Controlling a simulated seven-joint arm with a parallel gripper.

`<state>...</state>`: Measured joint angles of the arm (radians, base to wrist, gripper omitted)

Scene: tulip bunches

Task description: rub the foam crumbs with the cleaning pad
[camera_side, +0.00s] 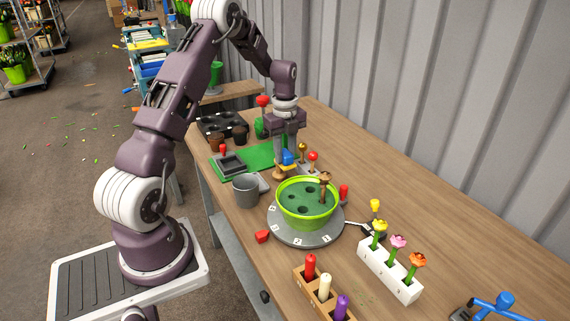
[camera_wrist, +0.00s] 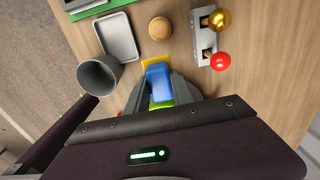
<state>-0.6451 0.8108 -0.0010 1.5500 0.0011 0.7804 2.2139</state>
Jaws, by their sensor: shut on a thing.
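My gripper (camera_side: 287,152) is above the table, behind the green bowl, and shut on a blue block with a yellow part, which looks like the cleaning pad (camera_side: 288,158). In the wrist view the pad's blue top (camera_wrist: 159,82) sits between the fingers of my gripper (camera_wrist: 160,95), with a yellow edge showing around it. Whether the pad touches the table I cannot tell. A few faint greenish specks (camera_side: 368,298), possibly the foam crumbs, lie on the table in front of the white flower block; they are too small to be sure of. No crumbs show in the wrist view.
A green bowl (camera_side: 306,219) stands on a grey turntable (camera_side: 283,232). A grey bucket (camera_wrist: 97,75), a shallow tray (camera_wrist: 118,37), a wooden knob (camera_wrist: 159,28) and gold and red ball levers (camera_wrist: 221,61) surround my gripper. A white flower block (camera_side: 389,271) and candle rack (camera_side: 315,293) stand in front.

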